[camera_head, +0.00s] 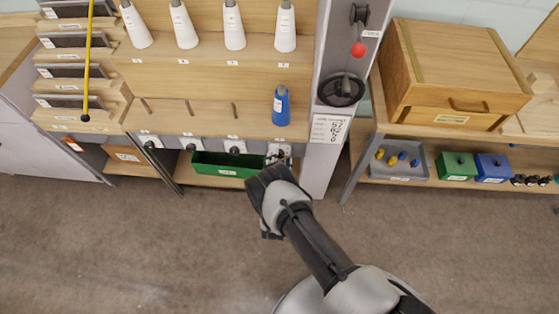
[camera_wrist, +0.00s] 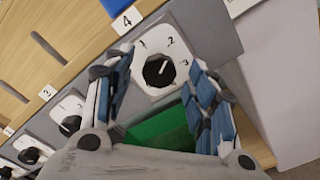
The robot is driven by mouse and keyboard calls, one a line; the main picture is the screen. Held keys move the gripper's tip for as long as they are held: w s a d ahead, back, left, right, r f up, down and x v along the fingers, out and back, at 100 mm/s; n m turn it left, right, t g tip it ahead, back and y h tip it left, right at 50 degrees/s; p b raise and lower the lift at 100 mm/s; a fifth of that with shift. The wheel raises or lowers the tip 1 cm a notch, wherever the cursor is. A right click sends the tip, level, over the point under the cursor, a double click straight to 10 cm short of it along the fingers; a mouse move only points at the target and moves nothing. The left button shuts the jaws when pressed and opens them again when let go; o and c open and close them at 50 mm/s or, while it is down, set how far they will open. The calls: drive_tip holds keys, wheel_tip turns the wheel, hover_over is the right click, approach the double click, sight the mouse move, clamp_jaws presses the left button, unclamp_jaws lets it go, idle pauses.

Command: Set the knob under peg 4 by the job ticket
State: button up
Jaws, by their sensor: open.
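The knob under peg 4 (camera_wrist: 157,71) is a round black dial on a white plate marked 1, 2, 3, below the "4" label (camera_wrist: 127,20). Its white mark points up and right, roughly toward 2. My gripper (camera_wrist: 162,62) is open, its blue-padded fingers on either side of the dial; I cannot tell whether they touch it.
Other knobs (camera_head: 236,149) sit in a row to the left. A green bin (camera_head: 222,169) lies below the knobs. A black handwheel (camera_head: 341,90) is on the grey post. The floor in front is clear.

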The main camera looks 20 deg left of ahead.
drive_tip(key=shift+w+a, duration=0.1)
drive_tip(key=shift+w, duration=0.45)
drive_tip(key=c, duration=1)
